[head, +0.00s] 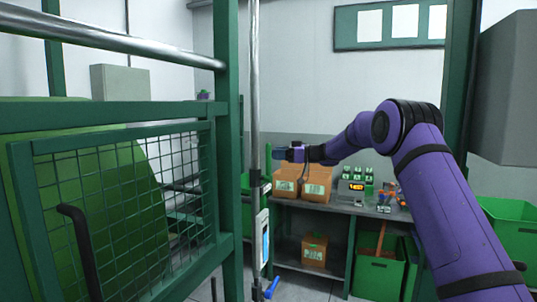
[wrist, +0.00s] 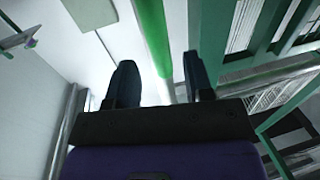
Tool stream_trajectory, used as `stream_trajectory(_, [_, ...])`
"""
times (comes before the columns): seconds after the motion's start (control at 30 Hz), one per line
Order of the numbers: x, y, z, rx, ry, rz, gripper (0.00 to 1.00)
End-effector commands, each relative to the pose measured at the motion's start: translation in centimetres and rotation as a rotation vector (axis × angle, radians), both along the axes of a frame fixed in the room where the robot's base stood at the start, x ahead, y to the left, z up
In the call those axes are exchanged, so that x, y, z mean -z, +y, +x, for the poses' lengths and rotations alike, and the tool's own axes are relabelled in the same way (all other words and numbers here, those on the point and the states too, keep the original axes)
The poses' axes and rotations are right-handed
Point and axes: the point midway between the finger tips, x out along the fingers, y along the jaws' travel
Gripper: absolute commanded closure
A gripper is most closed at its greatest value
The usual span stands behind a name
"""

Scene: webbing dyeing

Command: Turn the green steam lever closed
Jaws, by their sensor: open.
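My gripper (head: 283,153) is at the end of my purple arm, close to the right of a tall metal pole in the head view. In the wrist view my gripper (wrist: 160,85) is open, with its two dark fingers apart. A round green bar (wrist: 152,35) runs from the top of the wrist view down towards the gap between the fingers. I cannot tell whether it is the steam lever or a pipe, or whether it touches a finger. No green lever can be made out for certain in the head view.
The metal pole (head: 255,80) and a green frame with a mesh guard (head: 185,165) stand at left, around a large green drum (head: 110,210). A blue-handled lever (head: 271,288) sits low. Behind is a bench (head: 340,208) with cardboard boxes (head: 318,182); green bins (head: 378,275) stand below.

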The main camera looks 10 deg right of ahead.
Motion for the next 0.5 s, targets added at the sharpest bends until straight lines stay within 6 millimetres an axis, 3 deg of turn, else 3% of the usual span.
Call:
stream_trajectory(0.2, [0.1,2.6,1.2,-0.001,0.001,-0.002,0.52])
stream_trajectory(0.5, [0.0,3.5,1.6,0.0,0.0,-0.001,0.52])
